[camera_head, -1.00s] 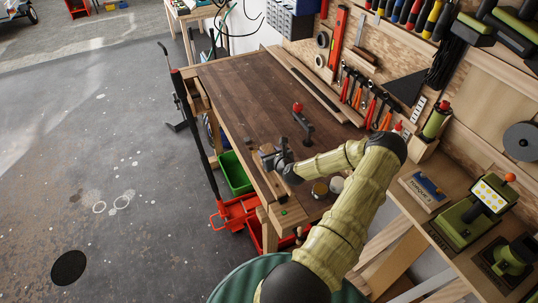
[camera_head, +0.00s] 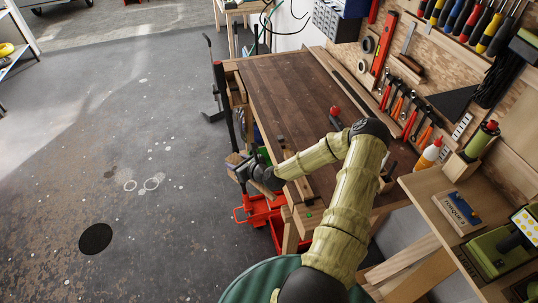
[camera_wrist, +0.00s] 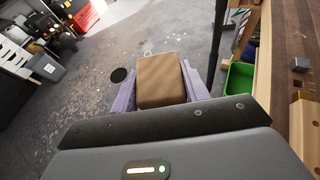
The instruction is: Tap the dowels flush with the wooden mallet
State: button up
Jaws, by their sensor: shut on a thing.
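My gripper (camera_head: 243,172) is shut on the wooden mallet and holds it off the bench's left long edge, above the floor. The mallet's brown block-shaped head (camera_head: 234,159) shows past the fingers, and its handle (camera_head: 266,193) slants down to the right. In the wrist view, the brown mallet head (camera_wrist: 162,80) sits between the two pale purple fingers, with the grip itself hidden. A pale wooden piece with a dark round mark (camera_wrist: 303,125) lies along the bench edge at the right of the wrist view. I cannot make out the dowels clearly.
The workbench top (camera_head: 292,92) is mostly clear. A small dark block (camera_head: 281,141) is near its left edge, and a red-topped tool (camera_head: 335,112) stands farther right. Hand tools hang behind.

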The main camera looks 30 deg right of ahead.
jog(key=s+a+r+n+g+y, duration=0.1)
jog(key=a+n+y, duration=0.2)
jog(key=a, duration=0.7)
jog(key=s+a+n+g+y, duration=0.2)
jog(key=a, duration=0.8)
jog(key=s+a+r+n+g+y, duration=0.1)
jog(key=s+a+n+g+y, duration=0.1)
jog(key=s+a, duration=0.3)
jog(key=s+a+r+n+g+y, duration=0.1)
jog(key=s+a, duration=0.5)
jog(key=a, duration=0.7)
jog(key=shift+a+n+g+y, duration=0.2)
jog(key=shift+n+g+y, duration=0.5)
jog(key=shift+n, duration=0.5)
